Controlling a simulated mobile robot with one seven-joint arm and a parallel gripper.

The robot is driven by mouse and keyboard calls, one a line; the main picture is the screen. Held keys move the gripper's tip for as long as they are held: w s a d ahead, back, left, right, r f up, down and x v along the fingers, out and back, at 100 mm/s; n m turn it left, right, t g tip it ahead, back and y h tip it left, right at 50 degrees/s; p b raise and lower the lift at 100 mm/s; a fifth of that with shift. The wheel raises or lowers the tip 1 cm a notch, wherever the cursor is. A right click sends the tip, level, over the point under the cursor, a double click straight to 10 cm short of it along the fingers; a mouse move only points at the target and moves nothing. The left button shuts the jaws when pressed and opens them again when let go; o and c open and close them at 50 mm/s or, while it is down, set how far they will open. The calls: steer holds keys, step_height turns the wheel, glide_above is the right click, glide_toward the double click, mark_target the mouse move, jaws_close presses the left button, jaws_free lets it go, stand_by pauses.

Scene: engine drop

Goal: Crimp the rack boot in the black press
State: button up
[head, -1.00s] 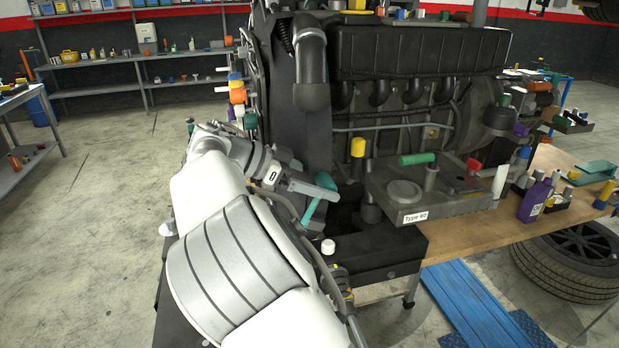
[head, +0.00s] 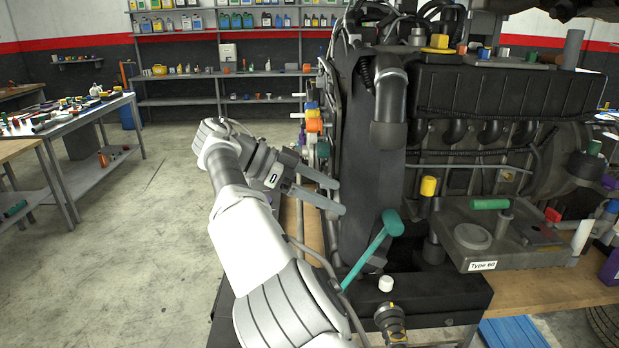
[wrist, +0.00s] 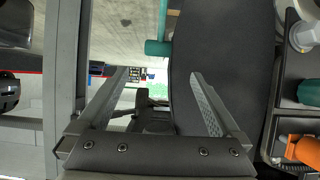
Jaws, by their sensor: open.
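My gripper (head: 338,196) is open with nothing between its fingers, left of a tall black column (head: 368,165). Its two fingers also show in the wrist view (wrist: 160,78). A teal lever (head: 375,248) with a thick head leans up and right below and right of the fingertips, apart from them; part of a teal bar shows ahead of the fingers in the wrist view (wrist: 157,47). The lever stands by a black base (head: 445,297), which may belong to the black press, but I cannot tell for sure. I cannot make out the rack boot.
A grey block marked Type 60 (head: 520,250) with a green handle (head: 489,204) stands right of the lever. A white cap (head: 386,284) sits on the black base. The engine (head: 500,95) fills the right. Open floor (head: 150,230) lies to the left.

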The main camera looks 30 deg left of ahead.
steer(key=p+v, duration=0.4)
steer(key=p, duration=0.1)
stand_by(0.8)
